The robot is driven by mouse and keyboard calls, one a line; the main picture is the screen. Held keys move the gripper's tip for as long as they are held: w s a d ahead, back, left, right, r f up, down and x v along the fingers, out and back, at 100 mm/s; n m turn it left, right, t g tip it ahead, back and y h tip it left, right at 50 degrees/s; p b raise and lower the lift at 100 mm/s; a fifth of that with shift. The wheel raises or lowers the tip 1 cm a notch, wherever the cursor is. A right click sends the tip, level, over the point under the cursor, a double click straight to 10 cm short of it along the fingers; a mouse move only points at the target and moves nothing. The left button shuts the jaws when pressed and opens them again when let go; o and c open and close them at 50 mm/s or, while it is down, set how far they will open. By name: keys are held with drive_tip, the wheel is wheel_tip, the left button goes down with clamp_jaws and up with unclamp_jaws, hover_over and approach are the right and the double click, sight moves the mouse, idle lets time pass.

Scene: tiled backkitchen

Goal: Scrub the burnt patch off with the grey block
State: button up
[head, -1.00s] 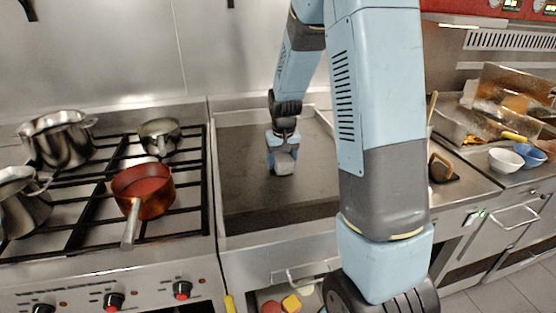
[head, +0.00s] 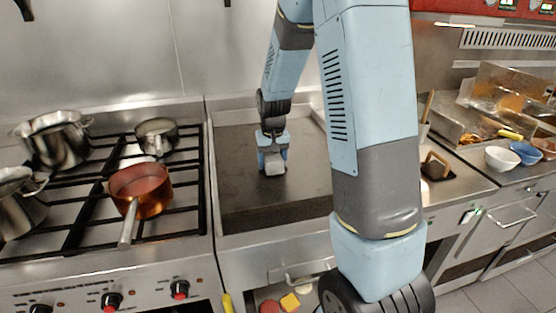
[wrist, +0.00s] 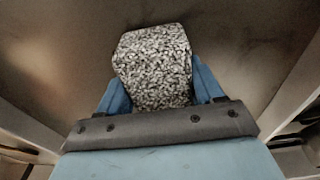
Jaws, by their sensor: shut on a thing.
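My gripper (head: 272,160) is over the dark flat griddle (head: 240,200), between the stove and the right counter. In the wrist view my gripper (wrist: 152,95) has its blue fingers on both sides of a speckled grey block (wrist: 155,65) and is shut on it. The grey block also shows small at the gripper's tip in the head view (head: 275,168). The block is at or very near the griddle surface; I cannot tell if it touches. I cannot make out a clear burnt patch; the griddle looks dark and mottled, and my arm hides its right part.
A stove on the left holds a copper saucepan (head: 140,188), a small pan (head: 157,134) and steel pots (head: 57,138). The griddle has raised metal sides. On the right counter stand a brown-handled tool (head: 436,166), a white bowl (head: 502,159) and a blue bowl (head: 527,153).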

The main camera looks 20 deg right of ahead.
sight(267, 154)
drive_tip(key=shift+a+r, duration=0.25)
drive_tip(key=shift+a, duration=0.55)
drive_tip(key=shift+r, duration=3.6)
